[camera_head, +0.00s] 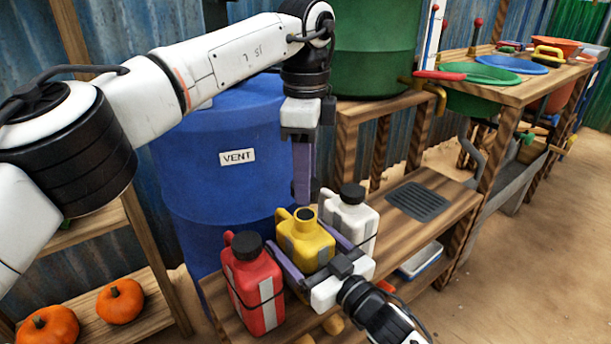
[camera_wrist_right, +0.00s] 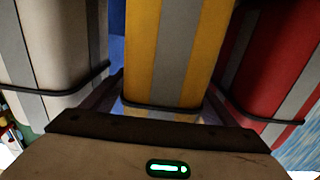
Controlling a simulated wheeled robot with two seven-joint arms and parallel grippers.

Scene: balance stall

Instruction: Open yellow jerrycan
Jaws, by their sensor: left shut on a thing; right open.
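The yellow jerrycan (camera_head: 318,252) stands upright on the wooden bench between the red and white ones. Its neck shows a dark round opening with a yellow rim, and no cap on it. My left gripper (camera_head: 302,200) points down just above that neck. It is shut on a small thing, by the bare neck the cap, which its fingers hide. My right gripper (camera_head: 299,234) is open, low at the bench, with one finger on each side of the yellow jerrycan. In the right wrist view the yellow jerrycan (camera_wrist_right: 168,55) stands centred in front of the palm.
The red jerrycan (camera_head: 256,290) and white jerrycan (camera_head: 352,217), both with black caps, stand close beside my right fingers. A blue barrel (camera_head: 215,190) marked VENT is behind. A dark drain grate (camera_head: 418,200) lies on the bench at right, with clear wood around it.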

